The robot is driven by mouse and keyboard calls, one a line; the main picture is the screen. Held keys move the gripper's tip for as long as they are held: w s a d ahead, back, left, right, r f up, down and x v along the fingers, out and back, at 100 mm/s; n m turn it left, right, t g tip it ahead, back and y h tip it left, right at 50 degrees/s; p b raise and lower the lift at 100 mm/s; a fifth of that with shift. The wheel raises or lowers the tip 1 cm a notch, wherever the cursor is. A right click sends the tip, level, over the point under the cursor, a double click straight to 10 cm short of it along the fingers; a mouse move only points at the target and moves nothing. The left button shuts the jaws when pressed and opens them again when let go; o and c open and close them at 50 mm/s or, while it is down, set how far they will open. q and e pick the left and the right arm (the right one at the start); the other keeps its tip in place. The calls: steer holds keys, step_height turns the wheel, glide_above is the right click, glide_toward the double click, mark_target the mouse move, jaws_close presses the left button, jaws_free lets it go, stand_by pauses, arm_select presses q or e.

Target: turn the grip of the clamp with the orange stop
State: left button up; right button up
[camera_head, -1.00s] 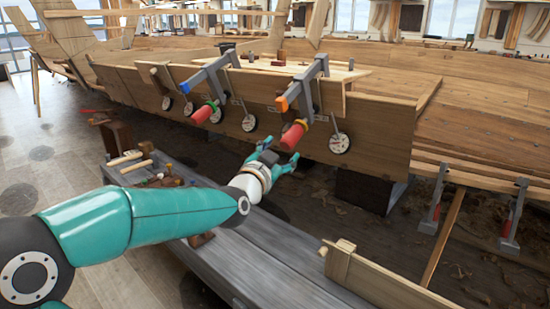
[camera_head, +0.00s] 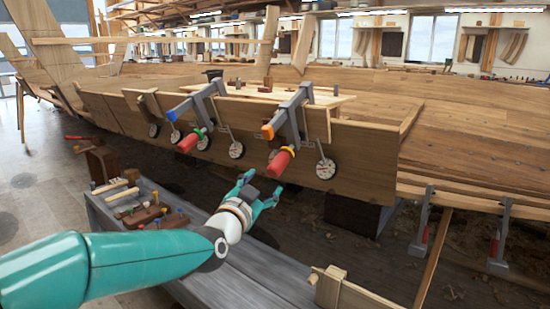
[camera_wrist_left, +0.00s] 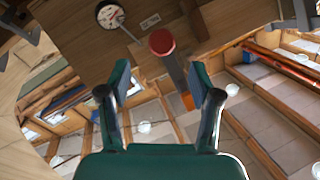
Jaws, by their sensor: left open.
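The clamp with the orange stop (camera_head: 267,132) hangs on the hull's top plank, the right one of two grey clamps. Its red grip (camera_head: 280,162) with a yellow ring slants down and out from the hull. My left gripper (camera_head: 262,186) is open and empty, just below and left of the grip's end in the head view. In the left wrist view the red grip's round end (camera_wrist_left: 162,42) shows beyond and above the gap between my open fingers (camera_wrist_left: 161,82). The orange stop (camera_wrist_left: 188,101) also shows there. My right gripper is out of view.
The other clamp has a blue stop (camera_head: 171,116) and a red grip with a green ring (camera_head: 189,142), left of the orange one. White dials (camera_head: 326,169) hang along the plank. A grey bench (camera_head: 235,260) with tools lies below my left arm.

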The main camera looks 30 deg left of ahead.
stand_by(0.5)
arm_select(q)
step_height(320, 180, up, 3)
steer(key=d+n+t+h, duration=0.2)
steer(key=d+n, duration=0.1)
steer(key=n+g+h+p, duration=0.2)
steer(key=h+p, duration=0.1)
steer(key=p, duration=1.5)
glide_toward(283, 164)
steer(key=w, duration=0.4)
steer(key=w+f+p, duration=0.1)
steer(key=w, duration=0.3)
steer(key=w+a, duration=0.1)
steer(key=w, duration=0.3)
steer(key=shift+w+f+p, duration=0.2)
steer(key=shift+p, duration=0.1)
